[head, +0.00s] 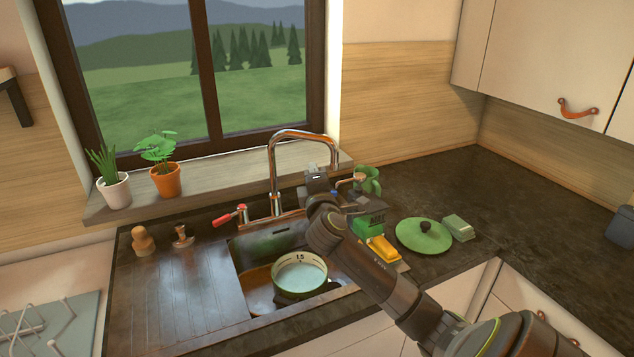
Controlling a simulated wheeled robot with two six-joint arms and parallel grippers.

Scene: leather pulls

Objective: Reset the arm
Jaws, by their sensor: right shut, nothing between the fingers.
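My right arm (385,275) reaches in from the lower right across the counter. My right gripper (315,169) is shut and empty, raised just right of the tap (272,172) and in front of the window sill. From this angle I cannot tell whether it touches the tap. The wrist and forearm hide part of the sink's right edge and the counter behind it. My left gripper is not in view.
A green-rimmed pot (301,272) with pale contents sits in the sink (258,278). Right of my arm are a green lid (425,236), a sponge (458,226) and a yellow item (383,249). The right counter (515,205) is mostly clear.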

